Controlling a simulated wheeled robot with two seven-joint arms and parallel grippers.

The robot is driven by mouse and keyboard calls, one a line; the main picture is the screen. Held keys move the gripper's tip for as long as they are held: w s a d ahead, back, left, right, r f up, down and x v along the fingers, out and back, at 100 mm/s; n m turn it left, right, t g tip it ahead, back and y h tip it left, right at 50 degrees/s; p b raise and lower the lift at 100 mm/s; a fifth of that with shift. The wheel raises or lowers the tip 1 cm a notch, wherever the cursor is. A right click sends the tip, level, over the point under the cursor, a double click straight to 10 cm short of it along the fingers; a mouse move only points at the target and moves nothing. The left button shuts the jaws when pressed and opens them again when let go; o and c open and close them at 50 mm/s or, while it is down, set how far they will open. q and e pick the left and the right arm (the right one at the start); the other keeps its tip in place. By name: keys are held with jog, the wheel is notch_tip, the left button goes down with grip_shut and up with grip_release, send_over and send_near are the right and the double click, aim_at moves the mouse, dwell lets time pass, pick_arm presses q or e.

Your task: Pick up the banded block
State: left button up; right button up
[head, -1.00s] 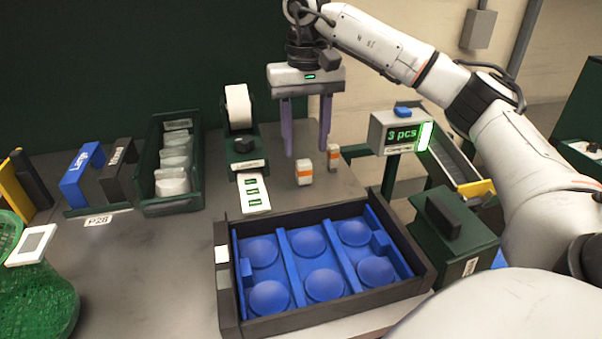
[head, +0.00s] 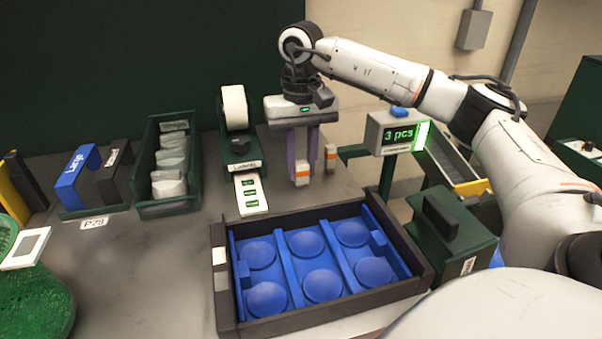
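Two small white blocks with orange bands stand on the table behind the blue-lined tray. The nearer banded block (head: 302,174) is at the fingertips of my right gripper (head: 302,168). The gripper points straight down, its two purple fingers drawn in to about the block's width, one on each side. It looks shut on this block, which stands upright at table level. The other banded block (head: 330,158) stands just to the right, apart from the fingers. My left gripper is not in view.
The black-rimmed tray (head: 222,307) with blue cups lies in front. A label printer (head: 237,145) and a green bin (head: 147,152) of packets stand left. A counter display (head: 397,133) reading "3 pcs" stands right. A green basket (head: 40,300) is front left.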

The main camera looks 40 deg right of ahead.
aim_at(301, 162)
jog(key=shift+r, duration=0.15)
grip_shut()
notch_tip(301, 162, up, 10)
jog(key=shift+f+p, duration=0.1)
jog(key=shift+p, duration=0.55)
